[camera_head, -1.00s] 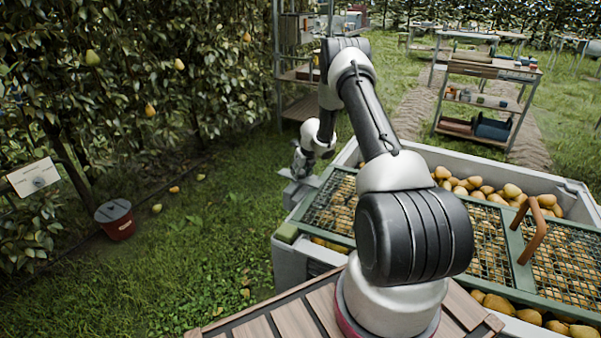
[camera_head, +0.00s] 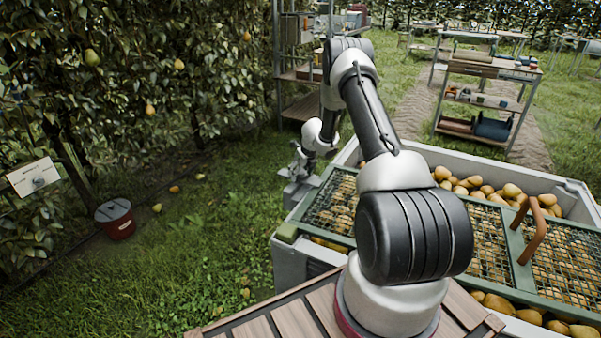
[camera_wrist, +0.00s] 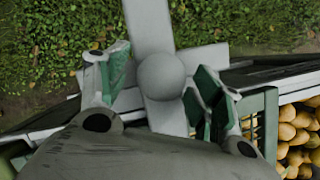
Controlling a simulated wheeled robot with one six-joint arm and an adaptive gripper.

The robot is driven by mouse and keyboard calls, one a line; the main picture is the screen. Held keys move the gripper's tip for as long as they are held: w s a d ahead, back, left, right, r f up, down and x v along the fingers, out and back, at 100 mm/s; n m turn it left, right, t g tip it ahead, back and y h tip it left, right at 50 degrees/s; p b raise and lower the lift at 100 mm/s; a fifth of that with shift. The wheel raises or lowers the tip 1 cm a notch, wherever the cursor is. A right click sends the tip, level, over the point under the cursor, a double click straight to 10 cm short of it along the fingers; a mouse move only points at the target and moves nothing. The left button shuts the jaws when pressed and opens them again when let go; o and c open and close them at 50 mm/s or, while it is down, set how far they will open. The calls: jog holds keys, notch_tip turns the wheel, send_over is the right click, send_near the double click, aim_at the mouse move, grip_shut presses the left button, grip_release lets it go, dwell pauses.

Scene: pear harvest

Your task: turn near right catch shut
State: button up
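A pale grey catch with a round knob (camera_wrist: 161,78) and crossed flat arms (camera_wrist: 152,25) fills the middle of the wrist view. My gripper (camera_wrist: 161,64) is open, with one green-padded finger on each side of the knob. Gaps show between the pads and the knob. In the head view my gripper (camera_head: 298,166) is at the left side of the pear crate (camera_head: 308,262), low by its rim. The catch (camera_head: 296,190) shows only small there, partly hidden by my gripper. A green mesh lid (camera_head: 400,258) with a brown handle (camera_head: 532,235) lies across the crate.
Pears (camera_head: 475,185) fill the crate around the lid. A red bucket (camera_head: 116,222) stands on the grass by the trees at left. A shelf rack (camera_head: 300,75) and a workbench (camera_head: 490,75) stand behind. Grass left of the crate is mostly clear.

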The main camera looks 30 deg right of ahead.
jog(key=shift+r, duration=0.1)
jog(key=v, duration=1.1)
jog(key=shift+s+r, duration=0.25)
jog(key=shift+r, duration=0.1)
